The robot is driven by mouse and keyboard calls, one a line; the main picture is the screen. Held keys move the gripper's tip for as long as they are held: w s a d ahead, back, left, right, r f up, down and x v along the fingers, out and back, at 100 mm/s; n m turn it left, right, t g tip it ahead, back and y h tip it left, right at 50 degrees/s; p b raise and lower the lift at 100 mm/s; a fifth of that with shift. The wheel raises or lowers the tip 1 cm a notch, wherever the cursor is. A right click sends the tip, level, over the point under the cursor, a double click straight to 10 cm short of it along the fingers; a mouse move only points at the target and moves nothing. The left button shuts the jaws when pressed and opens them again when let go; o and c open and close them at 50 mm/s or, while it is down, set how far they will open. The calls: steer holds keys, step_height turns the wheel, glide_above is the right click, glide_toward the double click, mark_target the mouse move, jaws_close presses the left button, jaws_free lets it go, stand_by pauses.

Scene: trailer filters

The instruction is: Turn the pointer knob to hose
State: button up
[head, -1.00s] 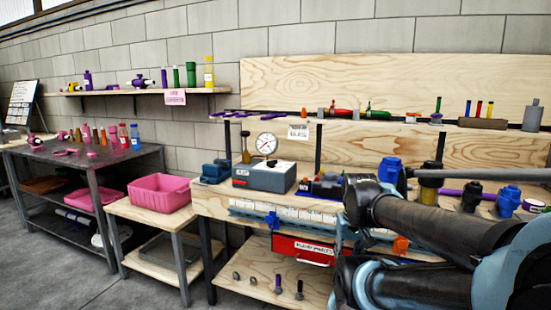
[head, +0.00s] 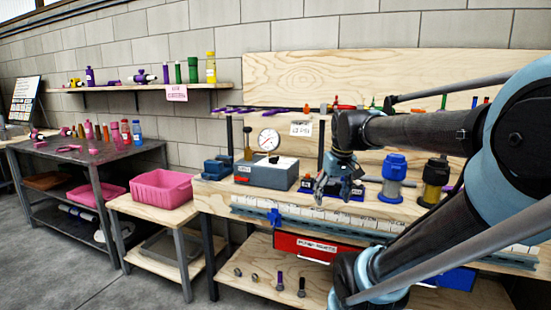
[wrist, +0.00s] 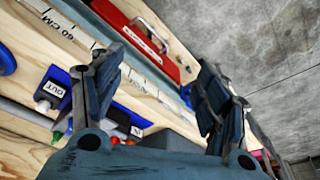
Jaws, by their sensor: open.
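My gripper (head: 333,194) is open and empty over the front of the wooden bench in the head view. In the wrist view its two fingers (wrist: 162,60) stand wide apart with the bench edge and ruler strip behind them. A dark blue device (head: 372,191) with a white label sits partly behind the gripper; the wrist view shows a blue part with an OUT label (wrist: 50,89). A grey box (head: 266,176) with a round gauge (head: 268,139) stands left of the gripper. A small dark piece (head: 274,159) on its top may be the pointer knob; I cannot read any hose marking.
A ruler strip (head: 262,214) runs along the bench front, above a red drawer (head: 305,248). A pink bin (head: 160,189) is on the left side table.

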steer(key=w+a+r+n+y, duration=0.1)
steer(key=w+a+r+n, duration=0.1)
steer(key=w+a+r, duration=0.35)
steer(key=w+a+r+n, duration=0.1)
steer(key=w+a+r, duration=0.1)
steer(key=w+r, duration=0.6)
steer(key=n+y, duration=0.1)
steer(key=n, duration=0.2)
glide_toward(274, 159)
steer(key=shift+t, duration=0.3)
steer(key=x, duration=0.8)
steer(key=shift+w+f, duration=0.1)
steer(key=shift+f, duration=0.05)
steer(key=c, duration=1.1)
